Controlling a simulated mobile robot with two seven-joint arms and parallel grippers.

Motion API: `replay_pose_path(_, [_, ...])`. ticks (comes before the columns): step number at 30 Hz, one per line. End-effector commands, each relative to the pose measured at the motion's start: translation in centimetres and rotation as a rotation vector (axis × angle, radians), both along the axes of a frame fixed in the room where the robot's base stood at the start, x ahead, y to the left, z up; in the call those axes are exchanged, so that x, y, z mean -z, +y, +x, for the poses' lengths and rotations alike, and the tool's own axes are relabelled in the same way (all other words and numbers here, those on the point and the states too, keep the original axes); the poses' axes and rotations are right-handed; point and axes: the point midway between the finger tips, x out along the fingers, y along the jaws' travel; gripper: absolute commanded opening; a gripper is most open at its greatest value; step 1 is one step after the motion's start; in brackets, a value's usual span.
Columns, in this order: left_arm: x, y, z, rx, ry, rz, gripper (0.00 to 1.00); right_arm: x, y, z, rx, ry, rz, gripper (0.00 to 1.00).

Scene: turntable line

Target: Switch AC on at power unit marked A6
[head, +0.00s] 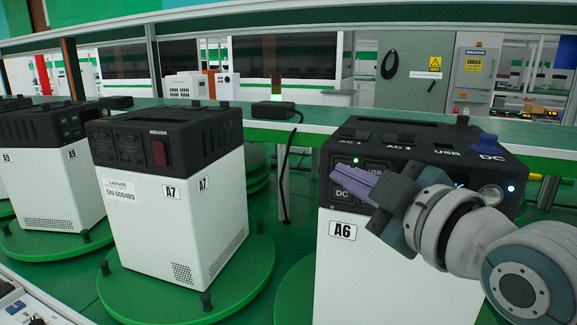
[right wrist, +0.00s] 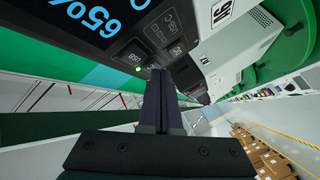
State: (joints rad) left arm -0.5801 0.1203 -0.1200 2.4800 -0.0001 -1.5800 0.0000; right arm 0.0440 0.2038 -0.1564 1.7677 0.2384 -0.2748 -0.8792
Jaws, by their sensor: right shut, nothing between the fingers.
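The power unit marked A6 (head: 365,275) stands at the right of the head view, with a white body and dark top. The gripper and arm hide much of that panel. In the right wrist view the shut fingers (right wrist: 160,76) overlap the dark panel's edge; a display reading 65% (right wrist: 95,14) and a green light show there. My left gripper is out of view.
Unit A7 (head: 180,220) stands left of A6 on a green turntable (head: 185,287), with unit A9 (head: 45,180) farther left. A green shelf (head: 300,124) runs behind the units and carries a small dark box (head: 273,110). A blue cap (head: 488,142) sits atop A6.

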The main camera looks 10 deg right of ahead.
Motion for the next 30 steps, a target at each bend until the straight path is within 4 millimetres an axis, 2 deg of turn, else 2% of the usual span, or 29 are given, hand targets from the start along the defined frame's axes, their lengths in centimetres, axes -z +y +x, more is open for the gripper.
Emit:
replay_pose_path(10, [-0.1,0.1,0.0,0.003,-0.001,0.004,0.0,0.0,0.0,0.0,0.001,0.002,0.0,0.0])
replay_pose_path(19, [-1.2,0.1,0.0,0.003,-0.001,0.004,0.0,-0.1,0.7,-1.1,0.0,0.001,0.0,0.0])
replay_pose_path(30, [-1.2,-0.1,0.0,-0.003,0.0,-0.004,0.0,0.0,0.9,-1.3,0.0,0.001,0.0,0.0])
